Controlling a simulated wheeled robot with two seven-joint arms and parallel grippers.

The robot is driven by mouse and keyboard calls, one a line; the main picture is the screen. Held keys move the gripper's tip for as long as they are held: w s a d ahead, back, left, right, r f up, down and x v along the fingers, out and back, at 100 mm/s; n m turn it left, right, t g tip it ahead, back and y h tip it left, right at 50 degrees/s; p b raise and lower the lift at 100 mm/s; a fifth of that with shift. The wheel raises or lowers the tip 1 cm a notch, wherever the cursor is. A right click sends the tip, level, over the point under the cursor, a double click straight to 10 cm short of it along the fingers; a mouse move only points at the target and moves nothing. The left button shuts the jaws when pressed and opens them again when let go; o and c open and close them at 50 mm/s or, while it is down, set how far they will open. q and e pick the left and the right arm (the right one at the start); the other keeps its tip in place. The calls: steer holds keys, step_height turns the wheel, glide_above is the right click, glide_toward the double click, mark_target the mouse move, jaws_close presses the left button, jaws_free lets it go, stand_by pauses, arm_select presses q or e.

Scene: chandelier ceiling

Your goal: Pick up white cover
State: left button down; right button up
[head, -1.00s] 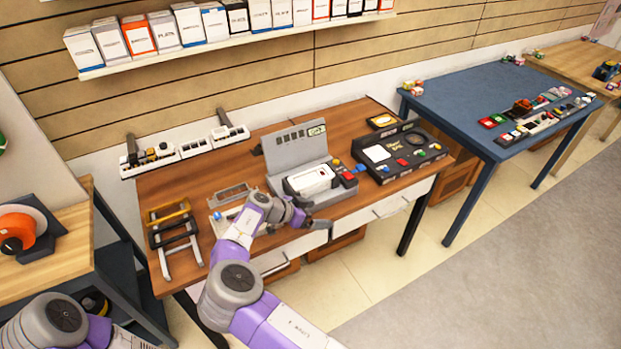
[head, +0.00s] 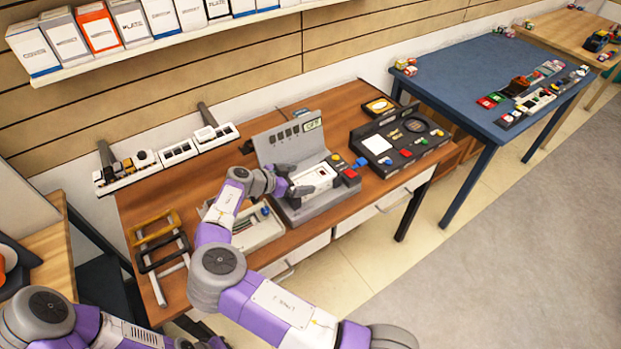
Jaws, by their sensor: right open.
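The white cover (head: 316,179) is a small, pale, rounded plate lying on the grey test device (head: 332,196) on the brown wooden table. My right gripper (head: 296,185) is at the left end of the cover, with its fingers open; whether they touch the cover cannot be told. The wrist hides the left part of the device. My left arm shows only in part at the lower left, and its gripper is not in view.
A black panel (head: 424,149) with buttons stands right of the device. A shallow tray (head: 262,236) lies beneath my right forearm, and yellow and black frames (head: 160,250) stand at the left. A blue table (head: 466,88) is at the right.

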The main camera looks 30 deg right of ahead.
mark_target(314, 178)
steer(key=shift+x, duration=1.55)
steer(key=shift+c, duration=0.5)
steer(key=c, duration=0.9)
